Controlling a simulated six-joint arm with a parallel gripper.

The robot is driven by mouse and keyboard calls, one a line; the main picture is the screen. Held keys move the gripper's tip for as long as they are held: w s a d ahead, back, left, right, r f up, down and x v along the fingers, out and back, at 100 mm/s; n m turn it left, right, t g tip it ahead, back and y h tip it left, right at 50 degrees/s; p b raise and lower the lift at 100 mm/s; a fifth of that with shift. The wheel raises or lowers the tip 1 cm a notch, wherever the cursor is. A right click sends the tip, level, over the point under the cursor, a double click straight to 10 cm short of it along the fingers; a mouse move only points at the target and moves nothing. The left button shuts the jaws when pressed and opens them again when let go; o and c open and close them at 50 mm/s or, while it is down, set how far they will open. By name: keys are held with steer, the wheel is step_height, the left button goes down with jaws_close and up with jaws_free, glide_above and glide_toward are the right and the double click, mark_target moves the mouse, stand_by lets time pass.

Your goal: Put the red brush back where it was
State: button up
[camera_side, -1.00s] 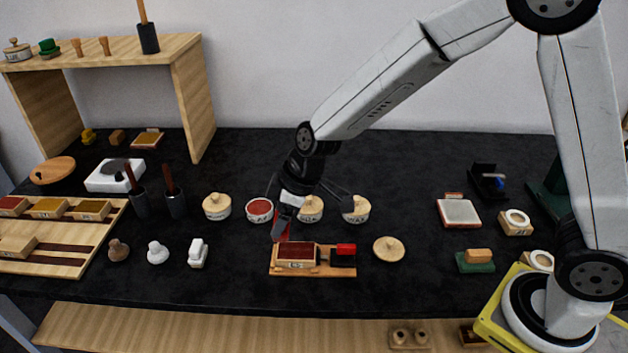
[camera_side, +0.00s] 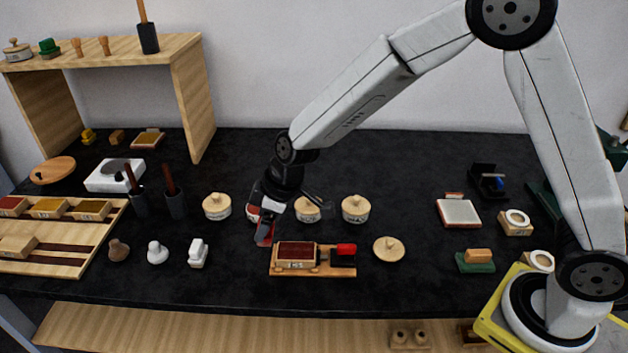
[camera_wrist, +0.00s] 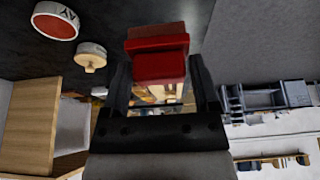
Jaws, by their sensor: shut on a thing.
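My gripper (camera_side: 266,222) is shut on the red brush (camera_side: 264,233), which hangs above the table in the side view. In the wrist view the red brush (camera_wrist: 157,55) shows as a red block between the two fingers of my gripper (camera_wrist: 162,85). It is held above and to the left of a wooden tray (camera_side: 311,272), apart from it.
A red-filled jar (camera_side: 252,213) stands partly hidden behind my gripper; lidded jars (camera_side: 355,210) stand to its right. A loose lid (camera_side: 389,249) lies right of the tray. Dark cups with handles (camera_side: 176,204) and a white piece (camera_side: 198,253) stand left.

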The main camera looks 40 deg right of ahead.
steer(key=shift+w+a+f, duration=0.4)
steer(key=shift+w+f, duration=0.75)
steer(key=shift+w, duration=0.15)
steer(key=shift+w+a+f, duration=0.35)
steer(key=shift+w+f, duration=0.85)
steer(key=shift+w, duration=0.05)
steer(key=shift+w+a+f, duration=0.4)
steer(key=shift+w+f, duration=0.75)
steer(key=shift+w, duration=0.15)
steer(key=shift+w+f, duration=0.2)
steer(key=shift+f, duration=0.1)
steer(key=shift+a+f, duration=0.1)
steer(key=shift+f, duration=1.4)
steer(key=shift+f, duration=0.15)
steer(key=o, duration=0.9)
steer(key=shift+o, duration=0.2)
